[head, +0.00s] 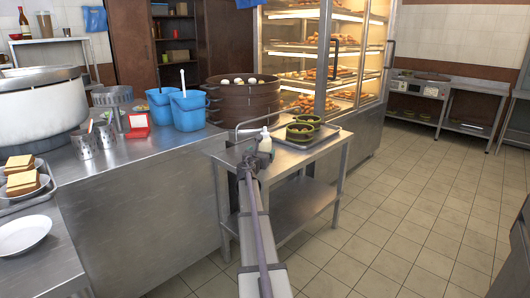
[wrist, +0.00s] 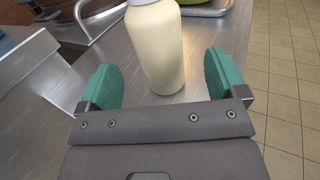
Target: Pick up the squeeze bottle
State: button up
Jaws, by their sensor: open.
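The squeeze bottle (head: 265,141) is small and pale cream with a white top. It stands upright on the small steel table (head: 284,160). In the wrist view the bottle (wrist: 156,48) stands just ahead of my gripper (wrist: 162,80), between the lines of its two green-padded fingers, with a gap on each side. The upper end of the bottle is cut off in the wrist view. My gripper (head: 250,157) is open, and its fingers are hard to make out in the head view.
A tray with green bowls (head: 300,131) sits right of the bottle. A brown steamer pot (head: 243,97) stands behind it. Blue pitchers (head: 188,109) stand on the steel counter (head: 150,170) to the left. A lit glass cabinet (head: 335,60) is behind. Tiled floor on the right is clear.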

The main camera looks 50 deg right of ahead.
aim_at(263, 149)
jog(key=x, duration=0.6)
jog(key=shift+w, duration=0.15)
jog(key=shift+c, duration=0.5)
jog(key=c, duration=0.7)
